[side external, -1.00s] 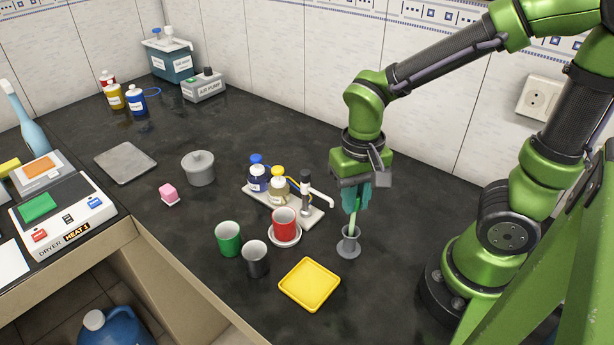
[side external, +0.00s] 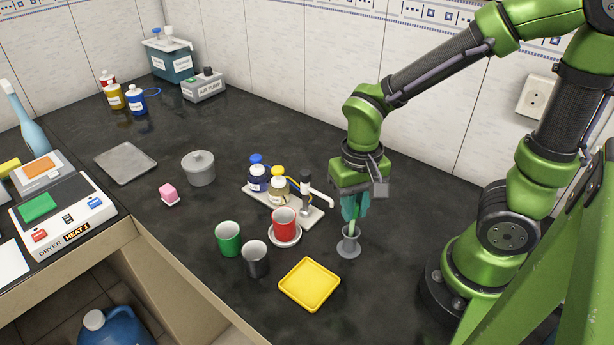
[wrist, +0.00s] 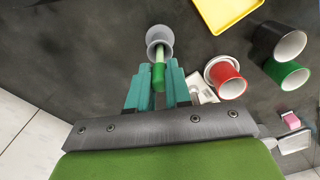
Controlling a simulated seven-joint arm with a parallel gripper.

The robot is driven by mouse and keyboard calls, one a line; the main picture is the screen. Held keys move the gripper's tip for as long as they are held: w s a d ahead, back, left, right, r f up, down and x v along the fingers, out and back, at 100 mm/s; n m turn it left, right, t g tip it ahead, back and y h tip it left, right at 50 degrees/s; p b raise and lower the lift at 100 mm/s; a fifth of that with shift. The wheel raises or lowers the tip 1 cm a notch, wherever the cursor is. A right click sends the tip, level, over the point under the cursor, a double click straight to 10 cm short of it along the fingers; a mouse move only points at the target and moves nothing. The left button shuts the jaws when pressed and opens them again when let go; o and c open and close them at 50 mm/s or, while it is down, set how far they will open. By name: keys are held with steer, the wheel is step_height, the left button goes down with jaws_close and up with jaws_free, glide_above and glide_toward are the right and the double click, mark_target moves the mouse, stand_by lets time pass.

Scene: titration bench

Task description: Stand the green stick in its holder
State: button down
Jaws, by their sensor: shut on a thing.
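The green stick (side external: 352,217) is upright between the teal fingers of my gripper (side external: 355,205). Its lower end reaches into the mouth of the grey holder (side external: 349,243), a small cup on a round foot. In the wrist view the stick (wrist: 159,72) has a dark green near end and a pale green shaft running into the holder (wrist: 159,36). My gripper (wrist: 158,85) is shut on the stick, just above the holder. The stick's bottom tip is hidden inside the holder, so I cannot tell whether it touches the bottom.
A yellow tray (side external: 310,284) lies in front left of the holder. A red cup (side external: 284,223) on a saucer, a black cup (side external: 255,259) and a green cup (side external: 228,239) stand to the left. A bottle rack with a tap (side external: 313,216) is close behind left.

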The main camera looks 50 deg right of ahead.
steer(key=shift+f, duration=0.6)
steer(key=c, duration=0.6)
jaws_free()
steer(key=shift+o, duration=0.2)
steer(key=shift+r, duration=0.1)
steer(key=shift+r, duration=2.9)
